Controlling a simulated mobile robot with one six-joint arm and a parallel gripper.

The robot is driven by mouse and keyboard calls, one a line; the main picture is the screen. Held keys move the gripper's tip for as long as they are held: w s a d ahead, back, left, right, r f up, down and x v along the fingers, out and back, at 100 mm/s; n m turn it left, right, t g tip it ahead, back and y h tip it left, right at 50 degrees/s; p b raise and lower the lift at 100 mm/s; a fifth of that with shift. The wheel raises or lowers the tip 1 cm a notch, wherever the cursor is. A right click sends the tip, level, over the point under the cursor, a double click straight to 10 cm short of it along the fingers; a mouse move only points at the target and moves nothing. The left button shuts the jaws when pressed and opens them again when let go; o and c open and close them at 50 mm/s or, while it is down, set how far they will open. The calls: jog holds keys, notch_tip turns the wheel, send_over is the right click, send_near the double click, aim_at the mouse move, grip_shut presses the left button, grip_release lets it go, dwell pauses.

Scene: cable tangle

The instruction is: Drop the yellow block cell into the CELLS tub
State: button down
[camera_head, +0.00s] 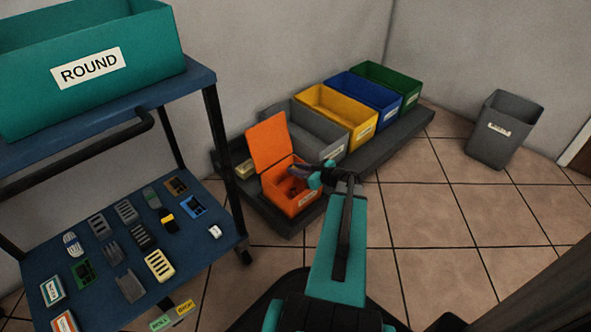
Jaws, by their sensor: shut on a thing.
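An orange tub (297,203) stands on the dark low platform with its lid (267,143) raised. The writing on its label is too small to read, so I cannot tell whether it is the CELLS tub. My gripper (308,173) is over or beside the right part of this tub's opening. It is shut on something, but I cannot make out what. No yellow shows between the jaws. A small black and yellow piece (169,220) lies on the cart's lower shelf; I cannot tell whether it is the yellow block cell.
Grey (308,128), yellow (338,118), blue (364,98) and green (390,84) bins stand behind the orange tub. A cart (190,262) with several small parts is at left, a teal ROUND bin (150,55) on top. A grey waste bin (500,135) stands right. Floor between is clear.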

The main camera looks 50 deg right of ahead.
jog(key=c, duration=1.5)
grip_release()
jog(key=shift+s, duration=0.1)
jog(key=p+v, duration=0.4)
jog(key=v, duration=0.9)
jog(key=shift+s+r, duration=0.2)
jog(key=shift+s, duration=0.05)
jog(key=shift+s, duration=0.15)
